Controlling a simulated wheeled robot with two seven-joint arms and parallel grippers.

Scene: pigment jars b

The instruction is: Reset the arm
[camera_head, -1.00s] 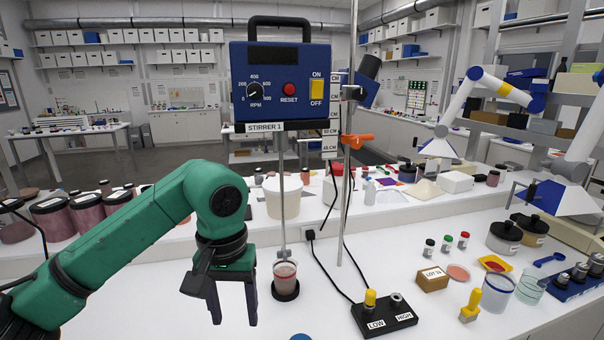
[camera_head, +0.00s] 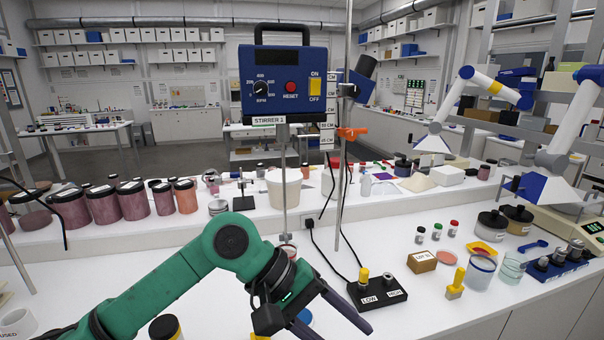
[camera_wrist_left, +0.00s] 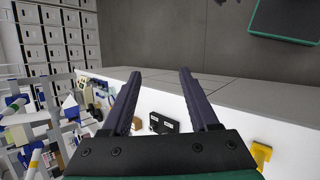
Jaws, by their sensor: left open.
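My green left arm (camera_head: 170,285) reaches in from the lower left in the head view. Its left gripper (camera_head: 338,326) is open and empty, with dark fingers pointing to the lower right, in front of the black LOW/HIGH block (camera_head: 378,292). In the left wrist view, the two fingers of the gripper (camera_wrist_left: 161,73) stand apart with nothing between them. The blue stirrer unit (camera_head: 285,82) stands behind the arm. The beaker under its shaft (camera_head: 287,252) is mostly hidden by the arm. My right gripper is not in view.
Several pigment jars (camera_head: 104,204) line the left of the raised shelf. A white tub (camera_head: 284,190) stands behind the stirrer shaft. A cardboard box (camera_head: 422,262), a yellow-handled item (camera_head: 456,284) and a beaker (camera_head: 480,272) stand to the right. The bench at left is partly clear.

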